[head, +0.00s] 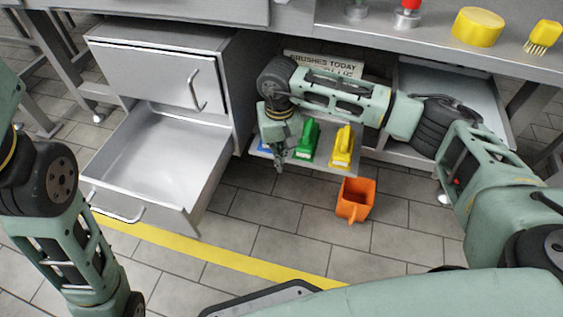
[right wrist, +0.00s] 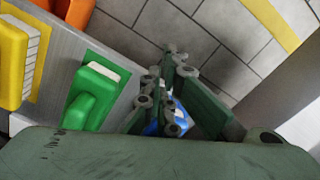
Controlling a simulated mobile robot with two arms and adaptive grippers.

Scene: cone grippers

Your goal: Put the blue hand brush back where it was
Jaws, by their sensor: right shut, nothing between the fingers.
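The blue hand brush (head: 264,146) shows only as a small blue patch on the low shelf, mostly hidden behind my right gripper. In the right wrist view the blue brush (right wrist: 152,128) lies partly behind the fingers. My right gripper (head: 279,167) points down at the shelf's left end; it is shut and empty. It also shows in the right wrist view (right wrist: 172,55). I cannot tell whether its fingers touch the brush. A green brush (head: 306,140) and a yellow brush (head: 343,146) stand to the right on the shelf. My left gripper is out of view.
An open, empty drawer (head: 165,155) sticks out left of the shelf. An orange container (head: 356,199) stands on the floor ahead of the shelf. A yellow brush (head: 543,36) lies on the bench top.

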